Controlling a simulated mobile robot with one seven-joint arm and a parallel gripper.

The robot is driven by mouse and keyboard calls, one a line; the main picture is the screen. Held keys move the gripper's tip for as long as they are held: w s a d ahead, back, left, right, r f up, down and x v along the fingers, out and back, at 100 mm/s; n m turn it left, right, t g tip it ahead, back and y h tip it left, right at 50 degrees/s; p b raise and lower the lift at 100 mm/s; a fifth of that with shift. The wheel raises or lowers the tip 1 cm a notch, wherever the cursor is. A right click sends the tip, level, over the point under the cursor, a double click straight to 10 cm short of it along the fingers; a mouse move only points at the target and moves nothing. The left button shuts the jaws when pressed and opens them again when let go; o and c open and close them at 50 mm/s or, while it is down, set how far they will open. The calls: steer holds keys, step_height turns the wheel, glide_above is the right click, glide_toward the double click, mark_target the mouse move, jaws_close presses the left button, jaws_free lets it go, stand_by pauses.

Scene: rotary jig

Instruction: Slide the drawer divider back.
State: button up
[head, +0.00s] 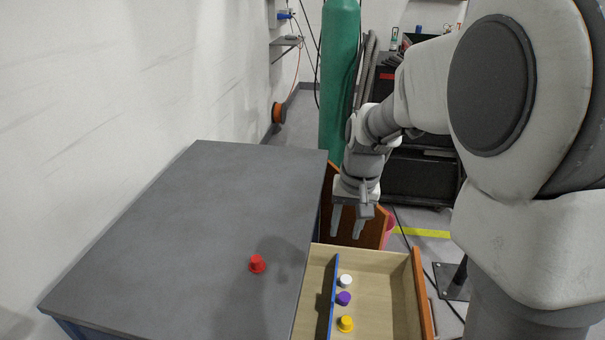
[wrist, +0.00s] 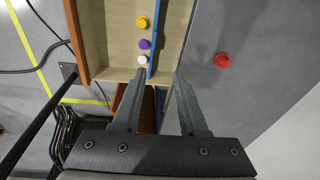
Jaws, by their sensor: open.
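The blue drawer divider (head: 333,298) stands upright in the open wooden drawer (head: 422,295), running lengthwise between its two ends. It also shows in the wrist view (wrist: 153,48). White (head: 345,281), purple (head: 343,298) and yellow (head: 345,324) pieces sit in a row just right of it in the head view. My gripper (head: 348,234) is open and empty, pointing down beyond the drawer's far end. In the wrist view the fingertips (wrist: 158,76) appear on either side of the divider's near end; I cannot tell their height above it.
A red piece (head: 257,264) sits on the grey cabinet top (head: 190,225) left of the drawer. An orange-brown panel (head: 370,228) stands behind my gripper. A green cylinder (head: 339,80) is at the back. The drawer strip left of the divider looks empty.

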steer(key=g+b, duration=0.1)
steer(key=b, duration=0.1)
glide_above(334, 293)
step_height(334, 293, down, 12)
steer(key=shift+m+h, duration=0.3)
step_height(334, 293, down, 17)
steer(key=b, duration=0.3)
steer(key=shift+f, duration=0.1)
jaws_close()
stand_by(0.8)
